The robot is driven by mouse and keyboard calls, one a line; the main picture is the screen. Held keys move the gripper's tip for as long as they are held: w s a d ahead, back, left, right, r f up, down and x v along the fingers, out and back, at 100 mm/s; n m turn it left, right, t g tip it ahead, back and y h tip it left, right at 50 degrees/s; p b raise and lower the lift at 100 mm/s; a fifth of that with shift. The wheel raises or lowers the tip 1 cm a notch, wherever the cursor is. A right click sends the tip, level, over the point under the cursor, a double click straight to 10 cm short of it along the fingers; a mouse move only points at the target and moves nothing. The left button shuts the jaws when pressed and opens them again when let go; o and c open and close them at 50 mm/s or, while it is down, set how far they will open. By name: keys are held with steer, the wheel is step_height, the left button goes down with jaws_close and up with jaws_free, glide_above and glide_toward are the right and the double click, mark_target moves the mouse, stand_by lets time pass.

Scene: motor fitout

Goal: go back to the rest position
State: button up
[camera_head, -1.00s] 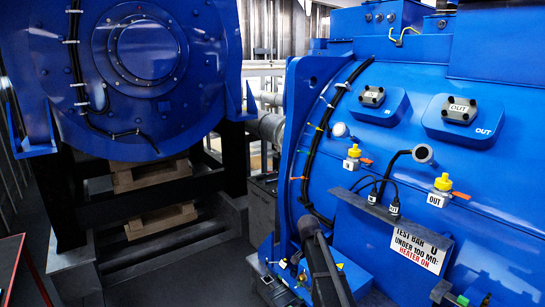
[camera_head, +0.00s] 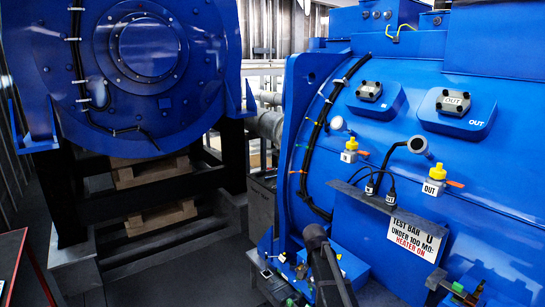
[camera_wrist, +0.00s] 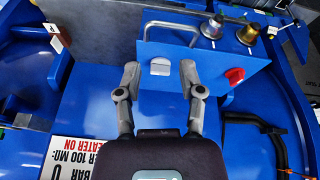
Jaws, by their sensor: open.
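My gripper (camera_wrist: 160,76) shows in the wrist view with its two grey fingers spread apart and nothing between them. Beyond the fingertips is a small blue panel (camera_wrist: 205,88) with a white switch (camera_wrist: 160,66), a red knob (camera_wrist: 235,76) and a metal handle (camera_wrist: 171,27). I cannot tell how far the fingertips are from it. In the head view only a dark part of my arm shows at the bottom middle, in front of the big blue motor housing (camera_head: 470,210). The fingers cannot be made out there.
A white sign (camera_head: 413,241) sits below a dark bracket (camera_head: 375,205) with black plugs. Yellow-capped fittings (camera_head: 350,143) stick out from the housing. A second blue machine (camera_head: 150,120) stands on a dark frame at left. Dark floor (camera_head: 180,270) between them looks clear.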

steer(key=s+f+n+g+y+b, duration=0.1)
steer(key=s+f+n+b, duration=0.2)
steer(key=s, duration=0.8)
steer(key=s+f+n+g+y+b, duration=0.1)
steer(key=s+f+n+b, duration=0.3)
steer(key=s, duration=0.7)
steer(key=shift+s+a+f+n+y, duration=0.25)
steer(key=shift+s+f+n+y, duration=0.2)
steer(key=shift+f+n, duration=0.35)
